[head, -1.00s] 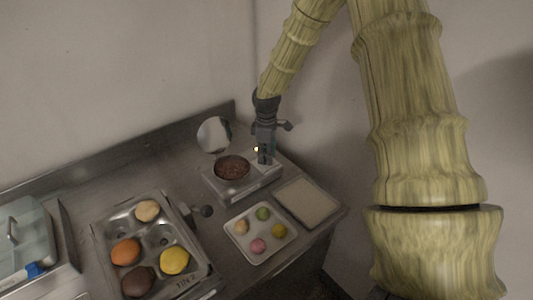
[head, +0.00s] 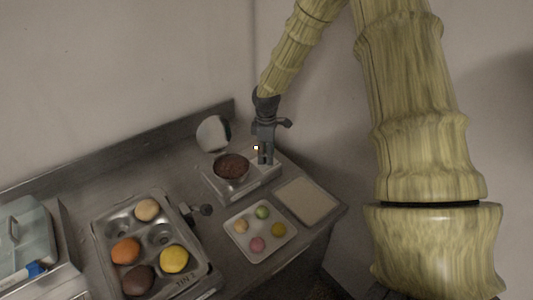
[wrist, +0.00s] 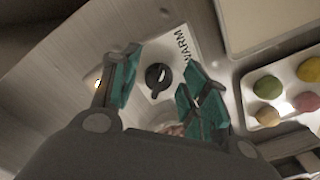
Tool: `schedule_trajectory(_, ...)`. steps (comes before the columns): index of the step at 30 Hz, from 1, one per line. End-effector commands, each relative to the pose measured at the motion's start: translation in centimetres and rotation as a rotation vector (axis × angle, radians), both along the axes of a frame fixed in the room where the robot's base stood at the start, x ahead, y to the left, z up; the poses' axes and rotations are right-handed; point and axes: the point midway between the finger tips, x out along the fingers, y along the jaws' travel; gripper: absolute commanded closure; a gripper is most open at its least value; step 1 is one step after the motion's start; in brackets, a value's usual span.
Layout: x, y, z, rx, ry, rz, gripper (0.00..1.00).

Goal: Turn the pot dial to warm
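The warming pot's pale base (head: 247,193) stands near the back corner of the counter, with its round well of dark brown contents (head: 231,167). The black dial (wrist: 158,78) sits on the base's pale top panel. The printed word WARM (wrist: 182,44) is beside it, at its upper right in the wrist view. The dial's narrow pointer end faces down in that view, away from the word. My gripper (wrist: 161,80) is open, with teal finger pads on either side of the dial and gaps showing. In the head view my gripper (head: 265,158) is over the base's right part and hides the dial.
A round lid (head: 213,133) stands raised behind the pot. A tray with several small coloured pieces (head: 260,244) and a flat pale tray (head: 307,201) lie in front. A metal tin (head: 186,280) with larger rounds is at left. Walls close off the back corner.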

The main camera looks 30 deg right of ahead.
Motion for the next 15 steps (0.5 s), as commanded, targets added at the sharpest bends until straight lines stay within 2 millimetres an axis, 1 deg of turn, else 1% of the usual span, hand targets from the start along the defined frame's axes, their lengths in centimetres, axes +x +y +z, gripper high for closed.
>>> schedule_trajectory(8,0.1,0.1,0.1,0.001,-0.001,0.0,0.54)
schedule_trajectory(11,0.1,0.1,0.6,0.001,-0.002,0.0,0.54)
schedule_trajectory(15,0.1,0.1,2.2,0.001,-0.002,0.0,0.54)
